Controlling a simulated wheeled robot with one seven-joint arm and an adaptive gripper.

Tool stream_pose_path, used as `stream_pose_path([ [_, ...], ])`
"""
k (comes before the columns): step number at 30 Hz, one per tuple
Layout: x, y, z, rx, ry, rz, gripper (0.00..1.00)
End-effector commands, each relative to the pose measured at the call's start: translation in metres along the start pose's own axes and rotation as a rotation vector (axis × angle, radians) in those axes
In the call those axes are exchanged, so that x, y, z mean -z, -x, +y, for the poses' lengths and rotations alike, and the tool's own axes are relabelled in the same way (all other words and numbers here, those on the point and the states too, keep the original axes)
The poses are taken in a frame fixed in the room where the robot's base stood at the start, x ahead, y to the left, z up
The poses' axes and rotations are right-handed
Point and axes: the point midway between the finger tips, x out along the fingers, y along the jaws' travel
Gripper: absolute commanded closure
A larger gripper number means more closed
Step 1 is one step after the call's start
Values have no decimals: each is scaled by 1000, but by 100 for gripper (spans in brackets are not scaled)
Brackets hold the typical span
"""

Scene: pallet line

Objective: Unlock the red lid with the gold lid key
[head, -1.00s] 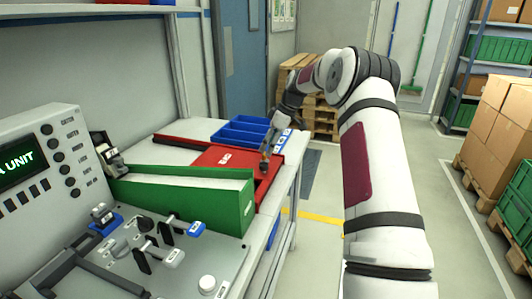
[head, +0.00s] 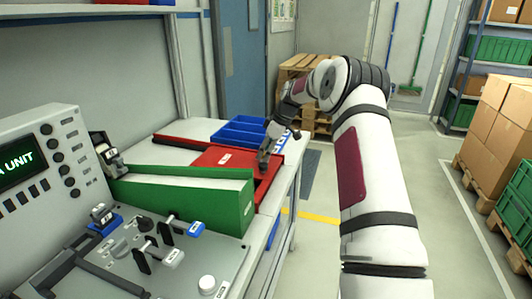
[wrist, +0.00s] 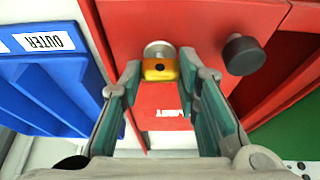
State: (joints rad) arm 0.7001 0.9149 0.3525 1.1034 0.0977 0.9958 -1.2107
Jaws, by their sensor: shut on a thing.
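The red lid (head: 211,157) lies on the bench behind the green panel and fills much of the wrist view (wrist: 200,20). My gripper (wrist: 160,72) is shut on the gold lid key (wrist: 160,70), a small yellow-gold block between its fingertips. Just beyond the key, a round silver lock fitting (wrist: 158,48) shows on the lid. The key overlaps its edge in the picture; I cannot tell whether it is seated. A dark round knob (wrist: 243,55) stands on the lid to the right. In the head view my gripper (head: 265,158) is low over the lid's right side; the key is not clear there.
Blue bins (head: 240,130) stand behind the lid, and one labelled OUTER (wrist: 40,85) is left of my gripper. The green panel (head: 225,200) stands in front. A grey control unit (head: 45,165) and a fixture board with handles fill the near left.

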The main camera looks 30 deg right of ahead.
Motion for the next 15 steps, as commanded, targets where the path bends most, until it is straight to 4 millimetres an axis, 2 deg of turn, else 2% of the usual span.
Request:
stream_pose_path([
  [8, 0, 0, -1, -20, -49, 0, 98],
  [15, 1, 1, -2, -81, -191, -1, 98],
])
